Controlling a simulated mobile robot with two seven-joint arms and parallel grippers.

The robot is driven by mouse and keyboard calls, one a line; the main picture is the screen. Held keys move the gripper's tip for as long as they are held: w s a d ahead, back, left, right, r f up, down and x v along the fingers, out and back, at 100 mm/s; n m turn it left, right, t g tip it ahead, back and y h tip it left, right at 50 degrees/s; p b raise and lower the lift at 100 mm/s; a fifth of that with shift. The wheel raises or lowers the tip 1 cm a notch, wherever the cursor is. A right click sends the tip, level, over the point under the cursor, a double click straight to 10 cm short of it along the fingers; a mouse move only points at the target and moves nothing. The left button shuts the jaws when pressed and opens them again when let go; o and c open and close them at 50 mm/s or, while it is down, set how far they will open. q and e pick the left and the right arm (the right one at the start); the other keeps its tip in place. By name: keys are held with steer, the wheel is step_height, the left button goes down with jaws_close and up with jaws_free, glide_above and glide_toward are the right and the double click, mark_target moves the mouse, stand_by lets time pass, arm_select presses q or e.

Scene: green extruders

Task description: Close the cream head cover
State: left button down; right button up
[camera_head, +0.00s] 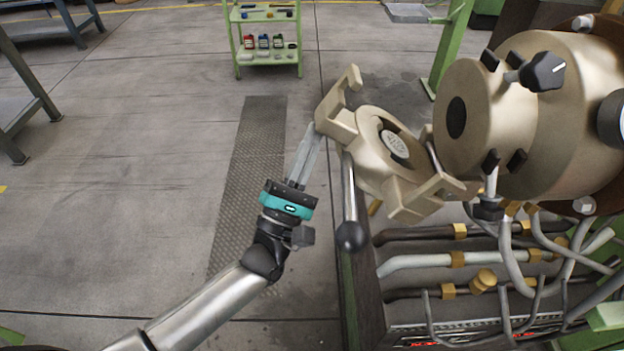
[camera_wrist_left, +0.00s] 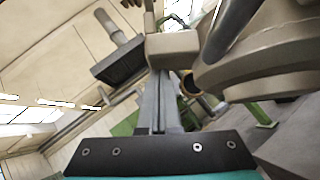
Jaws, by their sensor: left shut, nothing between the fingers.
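The cream head cover (camera_head: 368,150) stands swung open to the left of the cream extruder head (camera_head: 478,115). It has hooked lugs, a round perforated plate in its middle and a dark ball-ended handle (camera_head: 350,200) hanging below. My left gripper (camera_head: 317,130) is shut and empty, with its fingertips at the cover's left lug; I cannot tell whether they touch. In the left wrist view the shut fingers (camera_wrist_left: 160,95) point at a cream block of the cover (camera_wrist_left: 172,48). My right gripper is not in view.
Pipes with brass fittings (camera_head: 460,257) run below the head. A green trolley (camera_head: 264,40) with bottles stands at the back. Open floor with a dark grating (camera_head: 250,150) lies left of the cover. A grey bench (camera_head: 25,90) stands at the far left.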

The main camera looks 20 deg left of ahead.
arm_select(q)
steer(key=d+r+m+g+h+p, duration=0.1)
steer(key=d+r+m+p, duration=0.1)
steer(key=p, duration=0.3)
steer(key=w+d+r+m+g+h+p, duration=0.1)
steer(key=d+r+m+g+p, duration=0.1)
steer(key=r+p, duration=0.3)
steer(key=d+r+m+g+h+p, duration=0.1)
steer(key=d+r+m+h+p, duration=0.1)
steer(key=r+m+p, duration=0.2)
steer(key=shift+w+r+g+p, duration=0.15)
steer(key=shift+w+g+p, duration=0.2)
steer(key=shift+p, duration=0.4)
steer(key=w+d+r+m+g+p, duration=0.2)
steer(key=d+r+p, duration=0.3)
steer(key=d+p, duration=0.2)
steer(key=d, duration=0.2)
steer(key=shift+w+d+m+p, duration=0.3)
steer(key=shift+w+d, duration=0.05)
steer(key=shift+d, duration=0.05)
steer(key=shift+d+r, duration=0.1)
steer(key=shift+r, duration=0.15)
